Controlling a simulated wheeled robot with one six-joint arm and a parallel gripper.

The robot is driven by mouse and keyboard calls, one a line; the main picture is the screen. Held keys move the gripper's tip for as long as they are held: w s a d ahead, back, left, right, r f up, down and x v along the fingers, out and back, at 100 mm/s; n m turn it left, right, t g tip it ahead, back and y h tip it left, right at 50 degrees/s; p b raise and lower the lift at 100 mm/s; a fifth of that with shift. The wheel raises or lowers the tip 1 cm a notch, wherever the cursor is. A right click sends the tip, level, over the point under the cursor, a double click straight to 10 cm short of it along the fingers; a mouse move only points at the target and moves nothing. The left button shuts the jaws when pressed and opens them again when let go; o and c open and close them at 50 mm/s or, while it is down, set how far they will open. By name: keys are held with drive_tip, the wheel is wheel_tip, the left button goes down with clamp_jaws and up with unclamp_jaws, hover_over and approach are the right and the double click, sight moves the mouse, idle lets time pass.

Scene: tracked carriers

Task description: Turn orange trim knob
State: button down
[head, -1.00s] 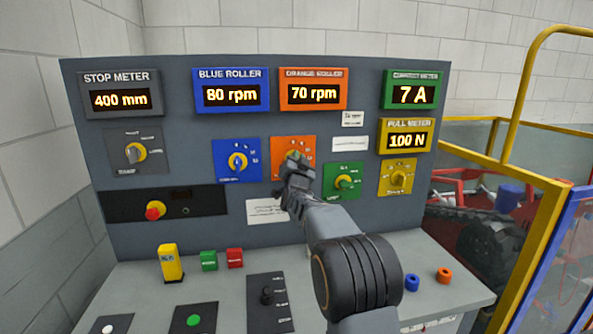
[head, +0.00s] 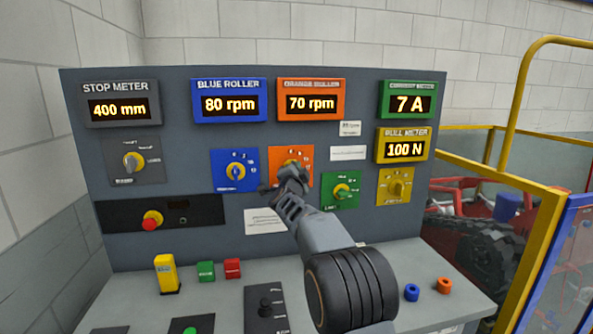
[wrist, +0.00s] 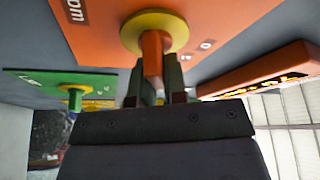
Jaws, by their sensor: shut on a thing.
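The orange trim knob sits on the orange plate (head: 306,154) of the upright panel, mostly hidden behind my gripper in the head view. In the wrist view the orange knob (wrist: 152,52) stands out from its yellow round base (wrist: 155,22). My gripper (wrist: 157,88) is shut on the knob, with one finger on each side of it. Above the plate, the orange roller display (head: 311,102) reads 70 rpm.
A blue knob (head: 236,172) is left of the orange plate, a green knob (head: 341,192) lower right, and a yellow knob (head: 397,187) further right. A red stop button (head: 151,221) is lower left. Blue and orange rings (head: 443,286) lie on the desk.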

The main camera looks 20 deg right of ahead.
idle(0.3)
drive_tip(key=c, duration=1.2)
unclamp_jaws()
drive_tip(key=shift+o, duration=0.2)
drive_tip(key=b+v, duration=0.3)
drive_tip(key=v, duration=1)
drive_tip(key=shift+s+a, duration=0.25)
drive_tip(key=shift+s, duration=0.05)
